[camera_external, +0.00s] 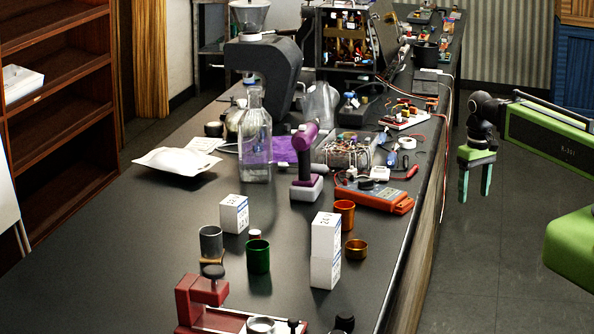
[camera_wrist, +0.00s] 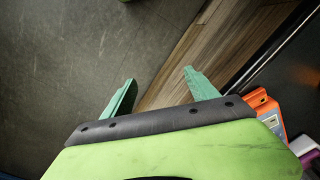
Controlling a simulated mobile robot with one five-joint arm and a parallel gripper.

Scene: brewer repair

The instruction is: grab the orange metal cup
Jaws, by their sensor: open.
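The orange metal cup (camera_external: 344,213) stands upright on the dark bench top, behind a stack of two white boxes and in front of the orange multimeter. A shorter orange-brown metal ring or low cup (camera_external: 357,249) sits just in front of it. My gripper (camera_external: 475,186) is open and empty, with its green fingers pointing down. It hangs off the right side of the bench, well to the right of the cup. In the wrist view my open fingers (camera_wrist: 158,85) are over the floor and the wooden bench side. The cup is not seen in the wrist view.
The white boxes (camera_external: 325,250) stand close beside the cup. The orange multimeter (camera_external: 374,196) lies behind it and shows at the right in the wrist view (camera_wrist: 268,115). A green cup (camera_external: 258,256) and a grey cup (camera_external: 210,243) stand to the left. The bench's right edge lies between gripper and cup.

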